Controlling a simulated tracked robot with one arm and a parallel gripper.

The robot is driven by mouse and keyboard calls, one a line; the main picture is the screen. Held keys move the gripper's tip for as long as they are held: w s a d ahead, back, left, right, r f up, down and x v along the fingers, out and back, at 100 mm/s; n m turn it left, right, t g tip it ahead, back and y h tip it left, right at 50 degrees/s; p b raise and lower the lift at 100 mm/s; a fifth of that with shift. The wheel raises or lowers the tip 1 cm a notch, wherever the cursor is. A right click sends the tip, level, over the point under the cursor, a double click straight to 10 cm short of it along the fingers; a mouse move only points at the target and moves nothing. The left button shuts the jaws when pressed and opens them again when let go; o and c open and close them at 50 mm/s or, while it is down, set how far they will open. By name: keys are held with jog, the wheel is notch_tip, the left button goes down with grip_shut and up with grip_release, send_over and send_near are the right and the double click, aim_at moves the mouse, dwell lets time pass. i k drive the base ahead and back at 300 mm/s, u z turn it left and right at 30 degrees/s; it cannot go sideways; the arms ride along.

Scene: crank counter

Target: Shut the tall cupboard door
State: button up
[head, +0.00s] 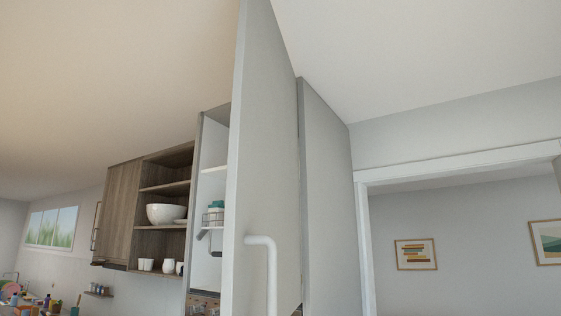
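The tall cupboard door (264,170) is light grey and stands open, swung out toward me, with its edge facing the camera. A white bar handle (263,243) sits low on the door, and its lower end runs out of the picture. Behind the door is the tall cupboard (213,170), with pale shelves partly visible to the left of the door. A wire basket with teal items (214,214) stands on one shelf. The rest of the interior is hidden by the door. My gripper is not in view.
Brown wall cabinets (123,198) with open shelves holding a white bowl (165,213) and cups hang at left. A grey side panel (326,180) stands right of the door. Further right is a white-framed doorway (362,240) to a room with pictures.

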aim_at(261, 272)
jog(key=u, duration=0.05)
jog(key=i, duration=1)
jog(key=z, duration=0.1)
